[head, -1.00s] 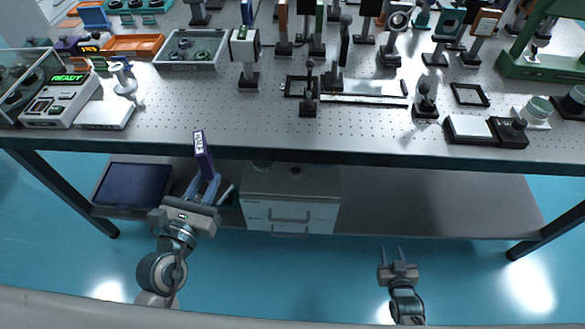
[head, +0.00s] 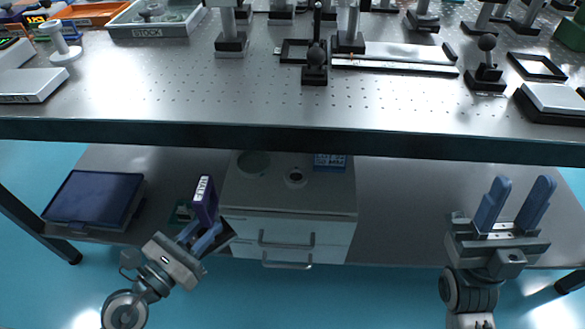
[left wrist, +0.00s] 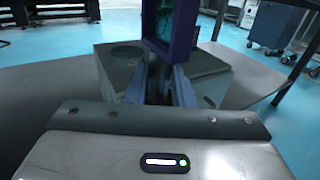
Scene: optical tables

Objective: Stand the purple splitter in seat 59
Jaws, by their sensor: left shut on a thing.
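The purple splitter (head: 205,201) is a thin purple frame with a white label on its edge. My left gripper (head: 205,236) is shut on it below the table top's front edge, and it stands nearly upright in the head view. In the left wrist view the splitter (left wrist: 146,40) rises from between the blue fingers (left wrist: 158,85), its top cut off. My right gripper (head: 514,207) is open and empty, below the front edge at the right. On the table, black square frames (head: 296,50) (head: 537,67) lie flat; I cannot read which is seat 59.
The optical table's front edge (head: 300,139) runs between my grippers and the table top. Posts (head: 314,65) (head: 487,75) and a flat rail (head: 395,57) stand near the front. A STOCK tray (head: 155,30) is at the left. Below are a drawer cabinet (head: 288,237) and a dark blue tray (head: 93,201).

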